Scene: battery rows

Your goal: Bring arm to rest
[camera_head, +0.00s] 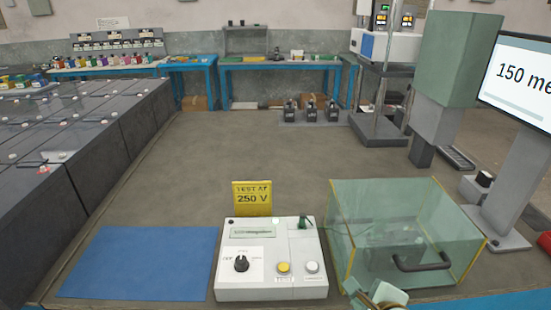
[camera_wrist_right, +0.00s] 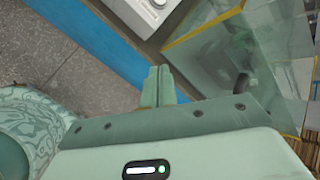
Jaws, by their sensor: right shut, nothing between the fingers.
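My right gripper (camera_head: 380,296) shows at the bottom edge of the head view, in front of the clear glass box (camera_head: 385,215) and right of the white tester (camera_head: 272,288). In the right wrist view its two pale green fingers (camera_wrist_right: 158,86) are pressed together with nothing between them. There the fingers point toward the blue table edge (camera_wrist_right: 100,45), with the glass box (camera_wrist_right: 215,45) to their right. The gripper looks apart from the box and the tester. My left gripper is not in view.
A yellow "TEST AT 250 V" sign (camera_head: 252,198) stands behind the tester. A blue mat (camera_head: 140,262) lies empty at left. A monitor (camera_head: 520,80) stands at right. Dark battery blocks (camera_head: 110,140) fill the far left. The middle of the table (camera_head: 230,150) is clear.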

